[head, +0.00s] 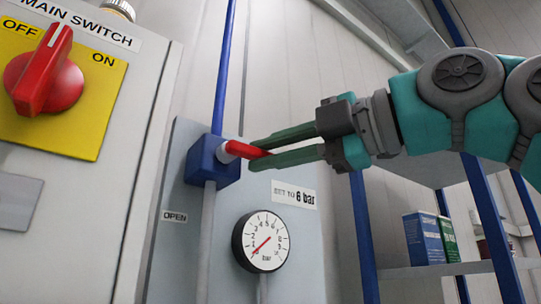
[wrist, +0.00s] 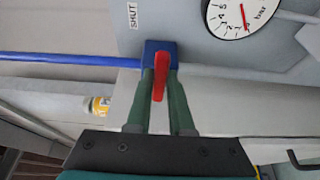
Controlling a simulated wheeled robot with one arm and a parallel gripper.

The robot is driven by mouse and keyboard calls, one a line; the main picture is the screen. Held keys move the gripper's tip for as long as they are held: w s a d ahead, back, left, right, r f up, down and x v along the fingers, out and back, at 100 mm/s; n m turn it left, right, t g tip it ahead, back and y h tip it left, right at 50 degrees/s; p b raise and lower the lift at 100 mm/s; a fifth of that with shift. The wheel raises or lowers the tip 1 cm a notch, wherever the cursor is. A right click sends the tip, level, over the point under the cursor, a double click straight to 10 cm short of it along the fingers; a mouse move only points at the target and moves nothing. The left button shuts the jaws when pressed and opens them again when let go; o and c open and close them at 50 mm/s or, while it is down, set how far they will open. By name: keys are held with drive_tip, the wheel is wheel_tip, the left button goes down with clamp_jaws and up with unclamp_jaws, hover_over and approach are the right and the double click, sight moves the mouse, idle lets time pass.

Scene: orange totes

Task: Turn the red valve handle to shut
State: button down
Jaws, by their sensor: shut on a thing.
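The red valve handle (head: 245,151) sticks out from a blue valve body (head: 208,163) on a grey panel. It has a pale collar at its base and points right, towards my arm, in the head view. My gripper (head: 259,152) is shut on the handle, with its long green fingers on either side of it. In the wrist view the red handle (wrist: 159,77) lies between the fingers (wrist: 160,82), in front of the blue body (wrist: 160,47). An OPEN label (head: 175,217) is below the valve in the head view. A SHUT label (wrist: 132,15) shows in the wrist view.
A pressure gauge (head: 261,242) sits below the valve, its needle at the low end, under a "SET TO 6 bar" label (head: 294,195). A red main switch (head: 45,72) is on a cabinet at left. Shelving with boxes (head: 424,239) stands at right.

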idle(0.8)
drive_tip(key=c, duration=0.8)
unclamp_jaws()
